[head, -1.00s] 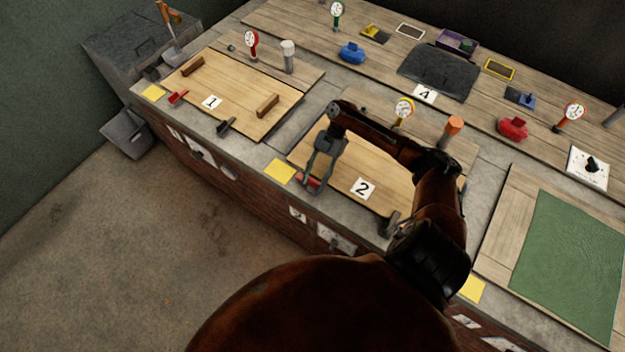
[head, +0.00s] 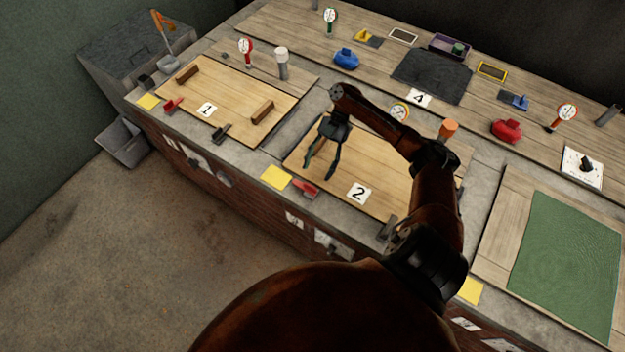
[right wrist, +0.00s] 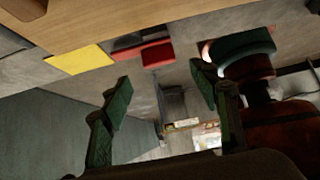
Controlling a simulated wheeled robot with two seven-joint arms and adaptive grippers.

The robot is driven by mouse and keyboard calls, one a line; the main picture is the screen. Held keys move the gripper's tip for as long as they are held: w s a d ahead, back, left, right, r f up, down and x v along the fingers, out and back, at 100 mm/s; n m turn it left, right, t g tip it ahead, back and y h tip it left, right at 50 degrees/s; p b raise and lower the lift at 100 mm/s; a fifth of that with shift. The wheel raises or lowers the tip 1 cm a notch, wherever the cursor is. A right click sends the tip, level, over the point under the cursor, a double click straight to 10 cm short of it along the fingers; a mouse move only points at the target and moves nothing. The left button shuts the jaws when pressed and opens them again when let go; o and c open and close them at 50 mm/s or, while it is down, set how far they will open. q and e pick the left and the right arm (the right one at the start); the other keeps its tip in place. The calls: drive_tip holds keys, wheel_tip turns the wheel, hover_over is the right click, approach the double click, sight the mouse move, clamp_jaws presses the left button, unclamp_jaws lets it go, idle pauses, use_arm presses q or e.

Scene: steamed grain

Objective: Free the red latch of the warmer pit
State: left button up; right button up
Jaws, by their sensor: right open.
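A wooden lid marked 2 (head: 378,177) lies on the counter. A red latch (head: 305,188) sits at its front left corner, beside a yellow square (head: 276,177). The red latch also shows in the right wrist view (right wrist: 158,54), beyond the fingertips. My right gripper (head: 319,171) is open and empty, raised above the lid's left part, apart from the latch. Its two fingers show spread in the right wrist view (right wrist: 160,78). A second red latch (head: 173,104) sits at the lid marked 1 (head: 235,90). I cannot tell which pit is the warmer. My left gripper is not in view.
A dark latch (head: 386,228) stands at lid 2's front right corner. Behind lid 2 are a gauge (head: 399,113) and an orange-topped post (head: 448,130). A green-covered pit (head: 570,250) lies at the right. Open floor lies in front of the counter.

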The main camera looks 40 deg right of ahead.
drive_tip(key=shift+v, duration=2.35)
